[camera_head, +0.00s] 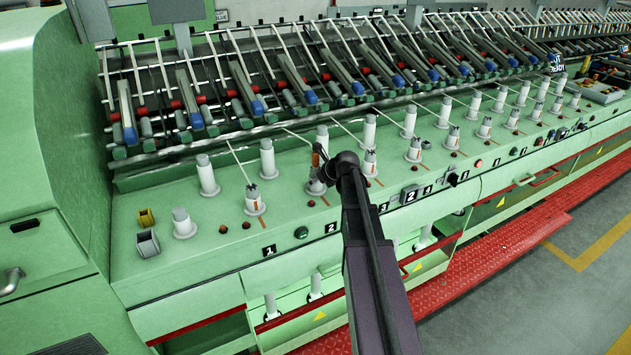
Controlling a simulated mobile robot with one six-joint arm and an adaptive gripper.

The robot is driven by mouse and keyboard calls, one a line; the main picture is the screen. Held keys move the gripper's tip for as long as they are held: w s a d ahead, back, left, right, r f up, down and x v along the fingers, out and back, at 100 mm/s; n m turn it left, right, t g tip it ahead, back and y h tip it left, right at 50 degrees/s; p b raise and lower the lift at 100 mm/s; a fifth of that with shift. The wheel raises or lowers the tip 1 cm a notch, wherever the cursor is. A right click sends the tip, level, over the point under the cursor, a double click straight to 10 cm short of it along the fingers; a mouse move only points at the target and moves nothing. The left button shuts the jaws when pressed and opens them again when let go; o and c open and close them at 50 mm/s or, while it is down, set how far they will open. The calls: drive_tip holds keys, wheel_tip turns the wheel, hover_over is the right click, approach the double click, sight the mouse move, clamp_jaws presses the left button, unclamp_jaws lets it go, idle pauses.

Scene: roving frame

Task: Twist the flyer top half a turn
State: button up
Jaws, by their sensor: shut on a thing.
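A row of pale flyers stands along the green deck of the machine. My dark gripper (324,170) reaches in from the front right to the front-row flyer (315,188) behind the number 2 label. It is shut on that flyer's top, and its dark body hides most of the grip. The pale collar of the flyer shows below the gripper, standing on the deck. A small orange-brown piece shows just above the jaws; I cannot tell which part it belongs to. The fingertips are too small to make out clearly.
Another front-row flyer (254,202) stands to the left and one (370,162) close to the right. Taller pale bobbins (268,158) stand behind. Slanted rods and rollers (310,96) fill the back. A red step (480,272) runs along the front.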

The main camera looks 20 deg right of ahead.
drive_tip(key=shift+m+h, duration=1.2)
drive_tip(key=shift+m, duration=0.3)
drive_tip(key=o, duration=1.1)
drive_tip(key=shift+w+n+y, duration=0.1)
drive_tip(key=shift+n+y, duration=0.5)
drive_tip(key=shift+n, duration=0.1)
drive_tip(key=shift+n+y, duration=0.6)
drive_tip(key=shift+n, duration=0.2)
